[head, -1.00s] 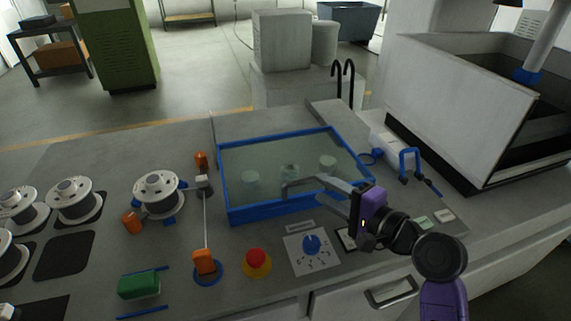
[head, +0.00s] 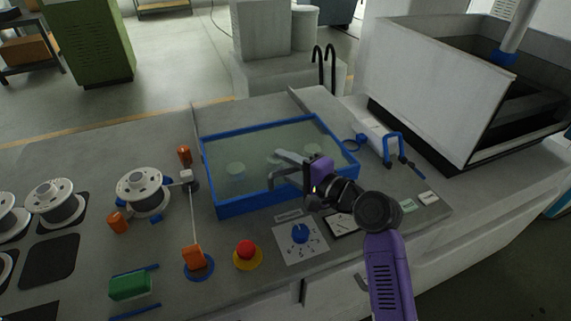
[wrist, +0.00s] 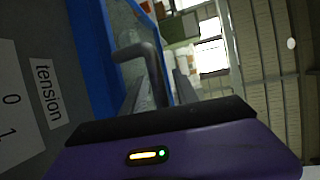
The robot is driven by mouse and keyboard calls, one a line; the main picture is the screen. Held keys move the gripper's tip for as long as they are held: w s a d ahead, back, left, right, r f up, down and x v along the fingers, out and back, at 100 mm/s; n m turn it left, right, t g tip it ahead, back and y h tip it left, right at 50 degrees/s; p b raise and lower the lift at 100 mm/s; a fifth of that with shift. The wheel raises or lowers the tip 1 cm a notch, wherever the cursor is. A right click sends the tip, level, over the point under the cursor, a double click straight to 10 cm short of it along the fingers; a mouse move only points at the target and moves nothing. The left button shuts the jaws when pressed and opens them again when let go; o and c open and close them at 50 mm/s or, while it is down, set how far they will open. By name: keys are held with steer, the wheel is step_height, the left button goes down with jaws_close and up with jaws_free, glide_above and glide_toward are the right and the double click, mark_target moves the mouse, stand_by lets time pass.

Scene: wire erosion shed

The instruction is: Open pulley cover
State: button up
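The pulley cover (head: 262,194) is a clear lid in a blue frame, lying flat and shut on the bench. Pale round pulleys show through it. A grey bent handle (head: 271,181) stands on its front side; in the wrist view the handle (wrist: 143,48) rises beside the blue frame. My gripper (head: 284,163) is at the handle, over the front part of the cover. In the wrist view the fingers of my gripper (wrist: 158,84) are apart, with the handle bar running between them. Contact with the bar cannot be told. The handle's right end is hidden by my gripper.
A blue tension knob (head: 300,233), a red button (head: 246,249) and an orange block (head: 194,257) stand in front of the cover. Wire spools (head: 142,190) lie to the left. A white open tank (head: 440,95) stands at right.

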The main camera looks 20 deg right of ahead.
jaws_close()
steer(key=shift+f, duration=0.1)
stand_by(1.2)
